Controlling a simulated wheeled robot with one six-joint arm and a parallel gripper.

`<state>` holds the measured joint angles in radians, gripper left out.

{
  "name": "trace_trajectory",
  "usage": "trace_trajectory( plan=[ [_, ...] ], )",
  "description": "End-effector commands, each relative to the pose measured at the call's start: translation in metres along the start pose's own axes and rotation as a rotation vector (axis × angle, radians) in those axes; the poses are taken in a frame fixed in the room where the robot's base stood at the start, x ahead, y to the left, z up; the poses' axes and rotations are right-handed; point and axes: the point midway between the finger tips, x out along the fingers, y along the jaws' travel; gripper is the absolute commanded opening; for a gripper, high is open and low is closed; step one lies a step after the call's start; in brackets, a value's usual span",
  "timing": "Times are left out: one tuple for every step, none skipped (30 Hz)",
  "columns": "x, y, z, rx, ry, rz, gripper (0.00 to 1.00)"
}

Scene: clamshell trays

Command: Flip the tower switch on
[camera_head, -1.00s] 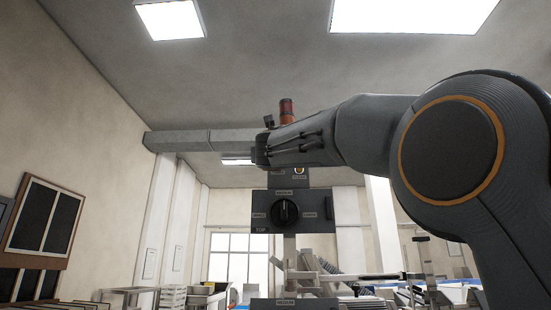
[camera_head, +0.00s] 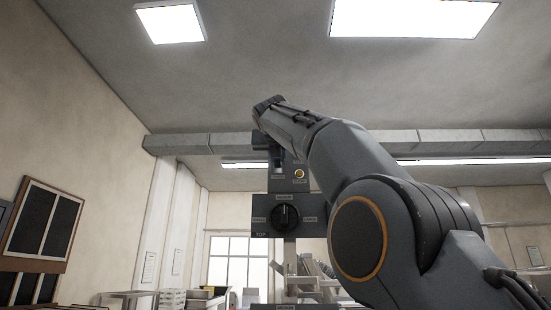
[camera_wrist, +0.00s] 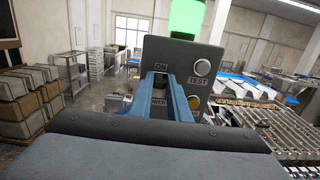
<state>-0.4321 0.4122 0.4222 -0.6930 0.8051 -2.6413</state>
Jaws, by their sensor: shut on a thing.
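The tower's grey control box (camera_wrist: 185,55) fills the upper middle of the wrist view, with labels ON and, partly covered, POWER. A green lamp (camera_wrist: 187,17) glows on top of it. My gripper (camera_wrist: 161,77) reaches the box, its two blue fingers shut on the tower switch between these labels. The fingers hide most of the switch, so its exact position cannot be told. In the head view the upper box (camera_head: 300,181) shows below my arm, and the lamp is hidden.
A round TEST button (camera_wrist: 203,67) and an amber button (camera_wrist: 194,102) sit just right of the fingers. In the head view a box with a black rotary knob (camera_head: 286,217) is below. Stacked crates (camera_wrist: 30,110) stand left and a roller conveyor (camera_wrist: 270,120) right.

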Motion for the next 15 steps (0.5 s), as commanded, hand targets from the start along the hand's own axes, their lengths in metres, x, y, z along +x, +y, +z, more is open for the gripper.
trace_trajectory(
  plan=[
    [-0.0005,-0.0034,0.0011,-0.002,0.005,-0.005,0.00],
    [-0.0007,-0.0028,0.0005,-0.002,0.010,-0.003,0.00],
    [-0.0011,-0.0024,0.0001,-0.003,0.015,-0.001,0.00],
    [-0.0012,-0.0020,-0.0003,-0.005,0.018,0.001,0.00],
    [-0.0011,-0.0014,-0.0010,-0.006,0.022,0.002,0.00],
    [-0.0013,-0.0007,-0.0016,-0.006,0.025,0.004,0.00],
    [-0.0015,-0.0004,-0.0019,-0.006,0.027,0.006,0.00],
    [-0.0016,-0.0001,-0.0021,-0.006,0.029,0.007,0.00],
    [-0.0018,0.0002,-0.0024,-0.007,0.031,0.007,0.00],
    [-0.0018,0.0004,-0.0027,-0.007,0.032,0.008,0.00],
    [-0.0018,0.0006,-0.0029,-0.007,0.033,0.008,0.00],
    [-0.0018,0.0008,-0.0031,-0.008,0.034,0.009,0.00],
    [-0.0018,0.0010,-0.0033,-0.008,0.034,0.009,0.00],
    [-0.0018,0.0012,-0.0034,-0.008,0.034,0.009,0.00],
    [-0.0017,0.0014,-0.0036,-0.008,0.034,0.009,0.00]
  ],
)
